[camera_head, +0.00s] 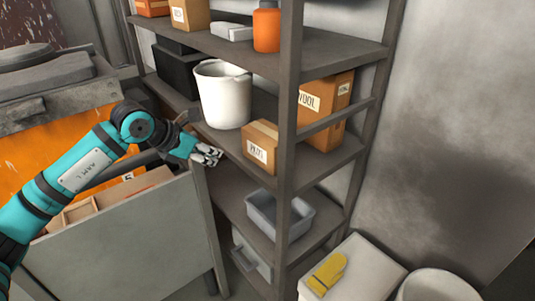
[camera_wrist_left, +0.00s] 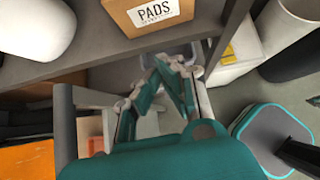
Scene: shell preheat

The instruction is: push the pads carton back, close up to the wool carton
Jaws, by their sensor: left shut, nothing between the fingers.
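The pads carton (camera_head: 261,146) is a small brown box on the middle shelf, close to its front edge, with its PADS label facing out. It also shows at the top of the left wrist view (camera_wrist_left: 148,14). The larger wool carton (camera_head: 325,100) stands farther back to the right on the same shelf, partly hidden by the rack post. A gap seems to lie between the cartons, but the post hides part of it. My left gripper (camera_head: 209,155) is shut and empty, in front of the shelf edge, left of the pads carton and apart from it. My right gripper is not in view.
A white bucket (camera_head: 223,95) stands left of the pads carton on the shelf. The rack's front post (camera_head: 289,95) rises just right of the carton. A grey bin (camera_head: 280,215) sits on the shelf below. A grey-walled drawer (camera_head: 130,245) is under my left arm.

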